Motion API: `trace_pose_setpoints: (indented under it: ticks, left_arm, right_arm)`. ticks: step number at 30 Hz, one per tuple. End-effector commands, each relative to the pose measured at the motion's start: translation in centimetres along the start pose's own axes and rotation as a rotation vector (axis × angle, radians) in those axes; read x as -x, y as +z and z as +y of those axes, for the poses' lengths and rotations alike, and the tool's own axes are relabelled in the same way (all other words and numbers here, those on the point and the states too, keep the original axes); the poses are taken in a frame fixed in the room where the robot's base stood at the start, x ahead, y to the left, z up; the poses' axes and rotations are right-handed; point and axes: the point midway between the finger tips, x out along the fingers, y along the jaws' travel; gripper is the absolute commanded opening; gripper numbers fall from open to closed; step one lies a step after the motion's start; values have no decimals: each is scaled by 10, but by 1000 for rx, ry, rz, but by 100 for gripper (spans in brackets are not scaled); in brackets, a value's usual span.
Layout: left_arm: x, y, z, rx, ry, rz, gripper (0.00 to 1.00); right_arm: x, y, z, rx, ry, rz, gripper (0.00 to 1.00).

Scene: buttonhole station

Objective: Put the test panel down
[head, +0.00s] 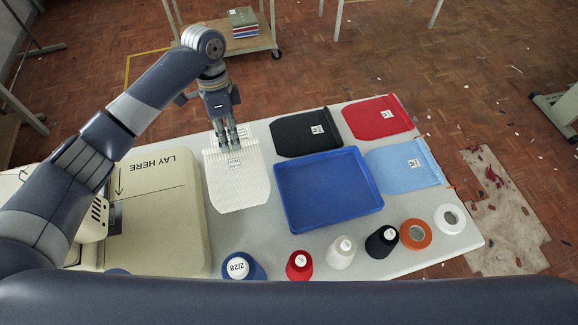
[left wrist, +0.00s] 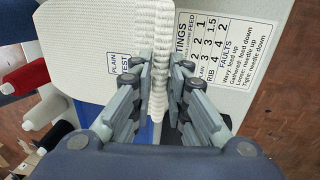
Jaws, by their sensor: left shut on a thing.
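The white knitted test panel (head: 240,187) is on the left side of the grey table, between the cream machine bed and the blue tray. Its small label reads "PLAIN TEST" in the left wrist view (left wrist: 75,62). My left gripper (head: 232,143) comes down from above at the panel's far, ribbed edge. In the left wrist view its two fingers (left wrist: 160,90) are shut on that edge. The head view does not clearly show whether the panel touches the table. My right gripper is not in view.
The blue tray (head: 289,210) is empty. Black (head: 300,135), red (head: 378,118) and light blue (head: 402,166) panels lie behind and right of it. Several thread cones, including a red one (head: 299,266), line the front. A printed settings card (left wrist: 222,48) is by the gripper. The cream bed (head: 165,225) is bare.

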Motion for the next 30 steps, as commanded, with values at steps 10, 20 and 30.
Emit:
trace_pose_setpoints:
  ticks: [10,20,30]
  left_arm:
    - [-44,0,-9,-2,4,-3,0]
    - [-83,0,-18,-3,3,-2,0]
    - [-98,0,-22,-4,-1,-1,0]
  right_arm:
    - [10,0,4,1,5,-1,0]
    - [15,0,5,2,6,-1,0]
    - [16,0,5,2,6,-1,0]
